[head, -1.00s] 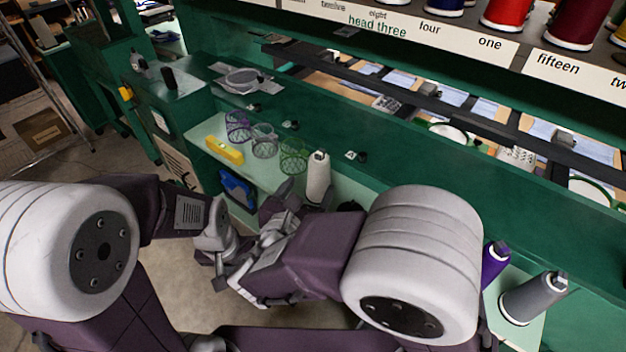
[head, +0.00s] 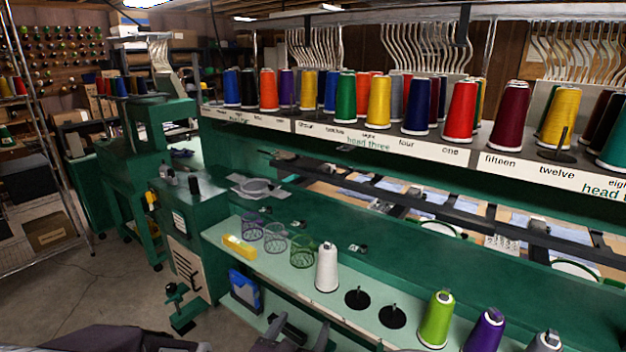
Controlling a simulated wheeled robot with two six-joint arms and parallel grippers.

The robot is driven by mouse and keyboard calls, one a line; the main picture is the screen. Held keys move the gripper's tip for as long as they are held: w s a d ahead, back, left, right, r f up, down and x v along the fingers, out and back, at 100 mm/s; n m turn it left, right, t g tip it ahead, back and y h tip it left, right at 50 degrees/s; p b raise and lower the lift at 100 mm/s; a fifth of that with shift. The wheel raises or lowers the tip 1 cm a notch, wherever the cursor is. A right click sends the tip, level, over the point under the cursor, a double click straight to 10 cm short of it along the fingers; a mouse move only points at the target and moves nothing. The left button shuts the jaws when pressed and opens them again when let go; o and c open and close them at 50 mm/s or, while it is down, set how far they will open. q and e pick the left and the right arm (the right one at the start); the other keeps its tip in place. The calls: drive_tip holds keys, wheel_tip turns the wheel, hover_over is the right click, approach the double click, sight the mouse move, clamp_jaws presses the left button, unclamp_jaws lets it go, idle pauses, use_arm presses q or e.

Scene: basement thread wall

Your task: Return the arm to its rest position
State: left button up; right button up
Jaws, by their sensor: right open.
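My right gripper (head: 297,338) shows at the bottom edge of the head view, below the pale green shelf. Its dark fingers stand apart, and I see nothing between them. The rest of the right arm is cut off by the frame. A dark link of my left arm (head: 120,340) shows at the bottom left. The left gripper itself is outside the picture.
The pale shelf (head: 302,284) carries a white cone (head: 327,268), a lime cone (head: 436,319), a purple cone (head: 484,332), mesh cups (head: 275,238) and a yellow object (head: 239,247). Above is a rack of coloured cones (head: 379,102). Concrete floor (head: 100,285) is open at left.

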drive_tip(key=s+d+f+m+g+h+p, duration=0.1)
drive_tip(key=d+f+m+g+h, duration=0.2)
drive_tip(key=d, duration=0.4)
drive_tip(key=s+d+f+m+g, duration=0.25)
drive_tip(key=d+m+g, duration=0.2)
drive_tip(key=d, duration=0.25)
use_arm(q)
wheel_tip(320, 180, up, 3)
drive_tip(key=shift+r+p, duration=0.1)
drive_tip(key=shift+p, duration=0.95)
use_arm(e)
drive_tip(key=s+d+f+m+g+y, duration=0.2)
drive_tip(key=s+d+f+m+y, duration=0.1)
drive_tip(key=m, duration=1)
drive_tip(key=s+d+f+m+g+y, duration=0.2)
drive_tip(key=s+d+m+g+y, duration=0.1)
drive_tip(key=m, duration=0.9)
drive_tip(key=shift+s+f+m+y, duration=0.4)
drive_tip(key=shift+s+y, duration=0.1)
drive_tip(key=shift+s, duration=0.45)
